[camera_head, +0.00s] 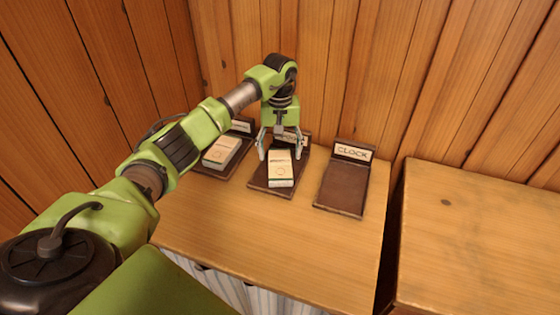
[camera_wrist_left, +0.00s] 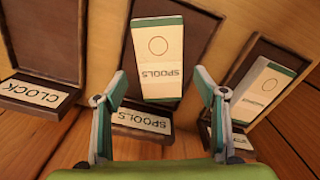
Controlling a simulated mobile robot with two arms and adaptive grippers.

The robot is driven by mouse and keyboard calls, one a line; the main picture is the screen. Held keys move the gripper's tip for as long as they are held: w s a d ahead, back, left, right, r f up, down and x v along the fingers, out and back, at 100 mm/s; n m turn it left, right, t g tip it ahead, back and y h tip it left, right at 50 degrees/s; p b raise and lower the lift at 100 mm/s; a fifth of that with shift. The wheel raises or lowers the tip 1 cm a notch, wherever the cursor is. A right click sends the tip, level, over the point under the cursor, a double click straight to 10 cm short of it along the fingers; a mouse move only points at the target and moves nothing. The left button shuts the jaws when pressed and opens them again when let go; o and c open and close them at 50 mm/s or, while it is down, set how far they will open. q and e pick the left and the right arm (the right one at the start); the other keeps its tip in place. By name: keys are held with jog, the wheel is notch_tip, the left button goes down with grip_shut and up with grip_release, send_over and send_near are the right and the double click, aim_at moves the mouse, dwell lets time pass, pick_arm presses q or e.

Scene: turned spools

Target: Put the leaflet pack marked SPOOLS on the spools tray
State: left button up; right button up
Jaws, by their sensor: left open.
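The leaflet pack marked SPOOLS (camera_head: 281,170) is white with a green end and a ring print. It lies on the dark middle tray (camera_head: 257,181). In the left wrist view the pack (camera_wrist_left: 158,55) lies on the spools tray, whose SPOOLS label (camera_wrist_left: 141,120) shows below it. My left gripper (camera_head: 275,151) is above the label end of the pack, pointing down. In the left wrist view my left gripper (camera_wrist_left: 162,77) is open and empty, with a finger to each side of the pack's near end. I cannot tell the height gap. My right gripper is not in view.
The clock tray (camera_head: 343,187) on the right is empty. Another white pack (camera_head: 222,151) lies on the left tray (camera_head: 212,173), partly behind my arm. The wooden wall stands close behind. The tabletop in front (camera_head: 270,230) is clear. A second wooden surface (camera_head: 480,235) stands right, past a gap.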

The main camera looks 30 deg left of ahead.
aim_at(280, 163)
pick_arm(q)
notch_tip(280, 163, up, 8)
jog(key=shift+b, duration=0.45)
jog(key=shift+r, duration=0.1)
